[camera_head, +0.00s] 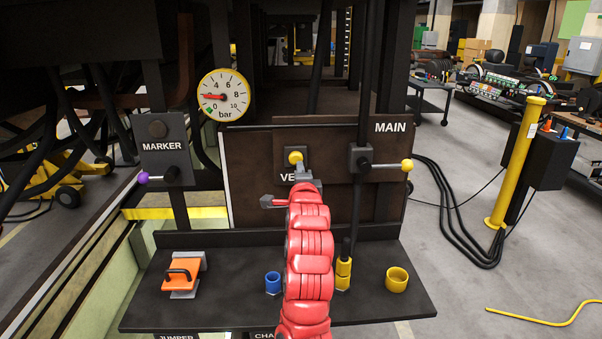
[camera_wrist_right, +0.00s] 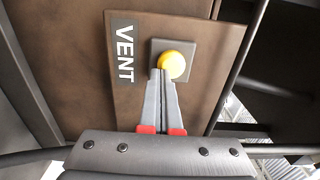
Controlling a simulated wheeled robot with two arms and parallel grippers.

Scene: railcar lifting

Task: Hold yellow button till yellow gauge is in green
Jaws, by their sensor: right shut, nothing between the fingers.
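The yellow button (camera_head: 295,157) sits on a square grey plate on the brown VENT panel. It also shows in the right wrist view (camera_wrist_right: 174,64), beside the VENT label. My right gripper (camera_head: 300,171) is shut and empty. Its fingertips (camera_wrist_right: 161,74) are at the lower edge of the button and seem to touch it; I cannot tell whether it is pressed in. The yellow-rimmed gauge (camera_head: 222,95), marked bar, has its red needle pointing left, just above the small green mark near 0. My left gripper is not in view.
A MAIN lever with a yellow knob (camera_head: 407,165) is right of the button. A MARKER box with a purple knob (camera_head: 143,178) is at left.

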